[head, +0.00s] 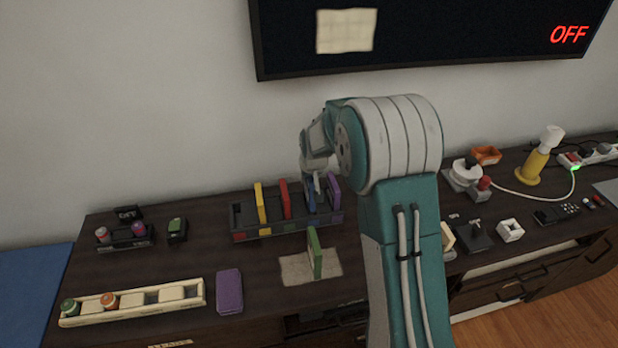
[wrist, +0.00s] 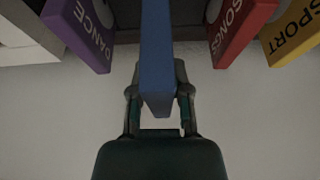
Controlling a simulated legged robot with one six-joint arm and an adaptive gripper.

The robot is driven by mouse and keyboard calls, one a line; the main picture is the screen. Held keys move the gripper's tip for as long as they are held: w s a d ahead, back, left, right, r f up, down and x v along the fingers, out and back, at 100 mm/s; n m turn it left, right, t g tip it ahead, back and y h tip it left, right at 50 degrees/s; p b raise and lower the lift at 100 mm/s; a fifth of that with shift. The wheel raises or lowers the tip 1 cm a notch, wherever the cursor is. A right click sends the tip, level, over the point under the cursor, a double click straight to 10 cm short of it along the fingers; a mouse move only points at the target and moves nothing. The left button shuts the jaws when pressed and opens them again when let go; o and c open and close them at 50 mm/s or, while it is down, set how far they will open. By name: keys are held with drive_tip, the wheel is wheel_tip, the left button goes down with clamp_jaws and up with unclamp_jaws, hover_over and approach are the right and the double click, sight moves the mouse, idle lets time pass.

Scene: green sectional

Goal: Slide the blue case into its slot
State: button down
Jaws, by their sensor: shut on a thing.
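The blue case (head: 311,197) stands upright in the dark rack (head: 239,218), between the red case (head: 285,199) and the purple case (head: 334,192) in the head view. In the wrist view the blue case (wrist: 157,60) runs down between my gripper's fingers. My gripper (wrist: 159,95) is shut on the blue case, with one finger on each side. The purple DANCE case (wrist: 82,32), red SONGS case (wrist: 238,28) and yellow SPORT case (wrist: 292,34) stand to either side, apart from it. The slot's bottom is hidden, so I cannot tell how deep the blue case sits.
A yellow case (head: 261,203) stands left in the rack. A green case (head: 315,253) stands upright on a pale mat (head: 296,270) in front. A flat purple case (head: 229,291) and a cream tray (head: 133,310) lie front left. A dark screen hangs above.

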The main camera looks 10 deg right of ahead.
sight(312, 179)
drive_tip(key=shift+f, duration=2.75)
drive_tip(key=shift+c, duration=2.4)
unclamp_jaws()
drive_tip(key=shift+r, duration=0.1)
drive_tip(key=v, duration=1.1)
drive_tip(key=shift+s+r, duration=0.2)
drive_tip(key=shift+r, duration=0.15)
